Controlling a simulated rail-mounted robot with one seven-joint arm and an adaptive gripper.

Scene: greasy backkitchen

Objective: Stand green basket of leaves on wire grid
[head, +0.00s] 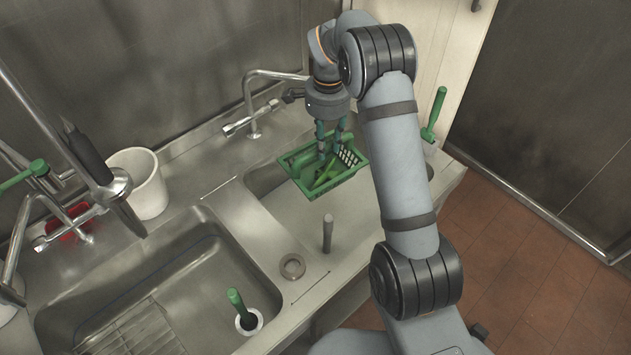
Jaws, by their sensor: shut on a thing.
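The green basket (298,164) has slotted walls and hangs over the small right-hand basin, slightly tilted. Some green leaves (326,177) show inside it. My gripper (329,156) points down into the basket and is shut on it; the exact place of the grip is hard to see between the fingers. The wire grid (140,335) lies in the large left basin at the lower left, partly cut off by the picture's edge. The part of it in view is bare, and the basket is well apart from it, up and to the right.
A grey upright peg (328,234) and a metal ring (292,266) stand on the ledge between the basins. A green-handled plug (238,308) stands in the large basin's drain. A white bucket (138,182), a tap (252,104) and a hanging spray hose (88,154) stand behind.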

